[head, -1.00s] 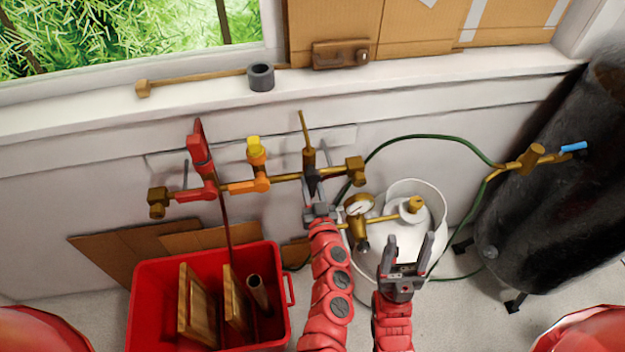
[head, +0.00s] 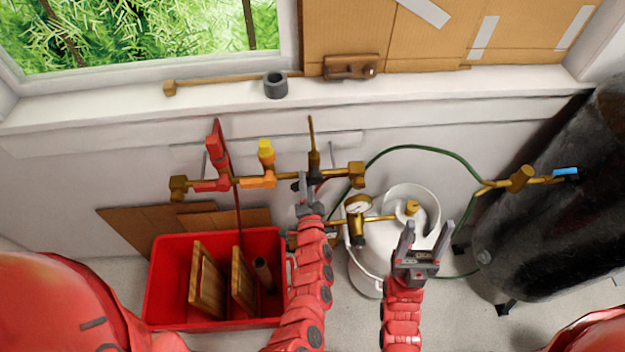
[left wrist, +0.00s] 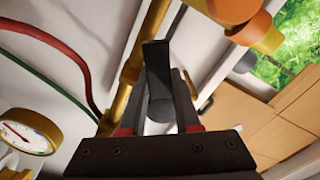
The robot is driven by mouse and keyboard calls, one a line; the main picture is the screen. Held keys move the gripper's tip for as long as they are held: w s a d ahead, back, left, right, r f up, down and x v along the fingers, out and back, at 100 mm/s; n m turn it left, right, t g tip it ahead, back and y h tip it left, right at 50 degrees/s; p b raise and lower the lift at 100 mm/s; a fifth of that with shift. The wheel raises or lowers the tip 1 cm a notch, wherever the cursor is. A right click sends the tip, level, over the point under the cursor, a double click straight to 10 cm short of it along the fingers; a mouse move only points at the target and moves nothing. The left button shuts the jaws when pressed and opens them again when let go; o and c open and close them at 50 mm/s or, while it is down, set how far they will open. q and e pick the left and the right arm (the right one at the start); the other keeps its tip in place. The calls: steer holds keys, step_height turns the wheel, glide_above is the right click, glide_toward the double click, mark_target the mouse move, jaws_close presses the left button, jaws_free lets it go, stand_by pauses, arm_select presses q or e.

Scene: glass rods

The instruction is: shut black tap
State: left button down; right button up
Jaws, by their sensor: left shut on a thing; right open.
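The black tap (head: 314,168) sits on the brass pipe, right of the orange tap, with a thin brass rod rising above it. My left gripper (head: 306,188) reaches up to it from below and is shut on its black handle. In the left wrist view the dark handle (left wrist: 158,75) stands between the fingers (left wrist: 160,112), beside the brass pipe. The handle's exact angle is partly hidden by the gripper in the head view. My right gripper (head: 425,240) is open and empty, in front of the white gas cylinder (head: 372,275).
A red tap (head: 217,150) and an orange tap with a yellow top (head: 265,155) share the pipe to the left. A pressure gauge (head: 357,205) is close on the right. A red crate (head: 165,300) stands below left; a black tank (head: 560,230) stands right.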

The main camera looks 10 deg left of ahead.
arm_select(q)
steer(key=m, duration=0.2)
steer(key=shift+a+r+m, duration=0.15)
steer(key=shift+r+m, duration=0.05)
steer(key=shift+m, duration=0.2)
steer(key=shift+s+r+m+b, duration=0.1)
steer(key=shift+r+m+b, duration=0.25)
steer(key=shift+m, duration=0.55)
steer(key=shift+r+m+b, duration=0.15)
steer(key=shift+m+b, duration=0.35)
steer(key=shift+m, duration=0.4)
steer(key=c, duration=0.6)
jaws_free()
steer(key=shift+r, duration=0.15)
steer(key=shift+s, duration=0.15)
steer(key=s+d+p, duration=0.1)
steer(key=s, duration=0.4)
steer(key=s+d+p, duration=0.1)
steer(key=s+p, duration=0.1)
steer(key=s, duration=0.4)
steer(key=s+d+p, duration=0.1)
steer(key=s+p, duration=0.1)
steer(key=s, duration=0.3)
steer(key=shift+s+d, duration=0.15)
steer(key=shift+s, duration=0.2)
